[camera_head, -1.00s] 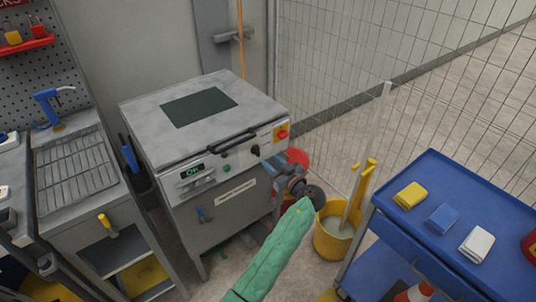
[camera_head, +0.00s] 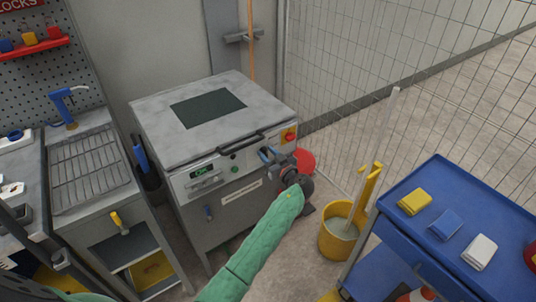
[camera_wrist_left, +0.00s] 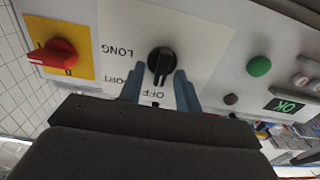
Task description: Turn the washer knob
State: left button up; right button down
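The washer (camera_head: 222,185) is a grey box machine with a sloped front panel in the head view. Its black knob (camera_wrist_left: 161,61) sits on a white plate marked LONG, OFF and a partly hidden "ORT", upside down in the left wrist view. The knob's bar points roughly down in that picture, towards OFF. My right gripper is not in view.
A red switch on a yellow plate (camera_wrist_left: 55,52), a green button (camera_wrist_left: 259,66) and an OK display (camera_wrist_left: 284,105) flank the knob. A yellow bucket (camera_head: 337,243) and blue cart (camera_head: 462,199) stand right. A sink unit (camera_head: 85,172) stands left.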

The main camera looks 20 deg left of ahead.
pick_arm(q)
grip_shut()
jog(key=shift+f+m+b, duration=0.1)
jog(key=shift+m+b, duration=0.4)
jog(key=shift+b, duration=0.05)
jog(key=shift+w+d+m+b, duration=0.15)
jog(key=shift+m+b, duration=0.7)
jog(key=shift+m, duration=1.1)
jog(key=shift+w+d+m+b, duration=0.1)
jog(key=shift+m+b, duration=0.7)
jog(key=shift+m, duration=1.15)
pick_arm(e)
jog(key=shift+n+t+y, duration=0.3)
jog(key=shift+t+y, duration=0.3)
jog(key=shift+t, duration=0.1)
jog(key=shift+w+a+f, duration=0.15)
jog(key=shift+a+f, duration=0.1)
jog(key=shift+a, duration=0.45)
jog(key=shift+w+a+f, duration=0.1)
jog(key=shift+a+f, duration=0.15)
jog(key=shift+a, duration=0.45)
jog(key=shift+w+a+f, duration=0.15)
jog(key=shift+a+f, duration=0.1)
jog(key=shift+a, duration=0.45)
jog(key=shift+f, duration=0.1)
